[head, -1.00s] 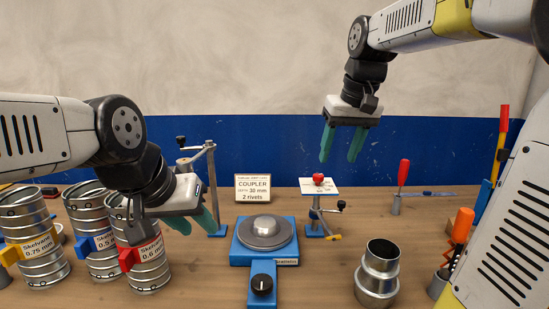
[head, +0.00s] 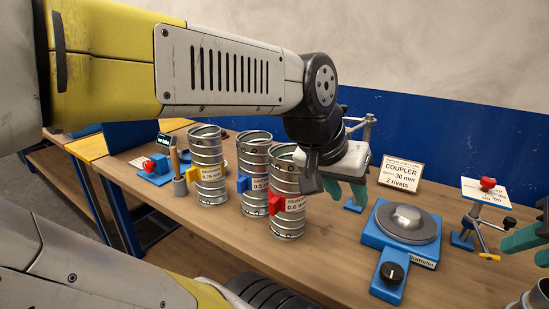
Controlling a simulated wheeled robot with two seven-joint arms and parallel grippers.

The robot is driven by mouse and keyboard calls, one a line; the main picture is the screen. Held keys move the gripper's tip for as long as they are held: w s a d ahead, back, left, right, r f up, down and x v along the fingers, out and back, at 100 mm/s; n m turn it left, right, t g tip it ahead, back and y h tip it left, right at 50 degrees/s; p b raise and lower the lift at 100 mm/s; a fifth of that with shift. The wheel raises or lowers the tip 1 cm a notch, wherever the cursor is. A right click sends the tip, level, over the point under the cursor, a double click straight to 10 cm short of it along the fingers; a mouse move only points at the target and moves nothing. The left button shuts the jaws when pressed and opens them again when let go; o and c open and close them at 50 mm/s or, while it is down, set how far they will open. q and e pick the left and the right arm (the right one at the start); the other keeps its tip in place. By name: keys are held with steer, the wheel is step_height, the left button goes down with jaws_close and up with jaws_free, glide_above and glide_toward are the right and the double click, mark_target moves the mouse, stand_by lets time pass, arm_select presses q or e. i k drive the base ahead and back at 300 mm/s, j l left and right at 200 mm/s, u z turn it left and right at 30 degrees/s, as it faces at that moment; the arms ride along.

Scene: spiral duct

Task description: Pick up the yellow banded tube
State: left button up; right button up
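The yellow banded tube (head: 208,163) is a ribbed metal cylinder with a yellow clip and a 0.75 mm label. It stands upright on the bench, leftmost of three similar tubes. The blue banded tube (head: 254,165) and the red banded tube (head: 287,215) stand to its right. My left gripper (head: 347,192) hangs right of the red tube, well apart from the yellow one; its teal fingers look parted and empty. My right gripper (head: 535,222) is partly cut off at the right edge, its fingers apart with nothing seen between them.
A blue turntable device (head: 405,228) with a knob stands right of the tubes. A coupler card (head: 400,174) is behind it, and a small stand with a red knob (head: 487,185) is further right. Left of the yellow tube are a wooden-handled tool (head: 175,162) and blue-and-red parts (head: 155,165). Bare bench lies before the tubes.

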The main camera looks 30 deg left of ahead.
mark_target(208, 170)
steer(key=u, duration=1.85)
steer(key=i+j, duration=0.2)
steer(key=j, duration=0.2)
steer(key=i+j+z, duration=0.1)
steer(key=i+j, duration=0.15)
steer(key=j, duration=0.15)
steer(key=i+j, duration=0.2)
steer(key=j, duration=0.2)
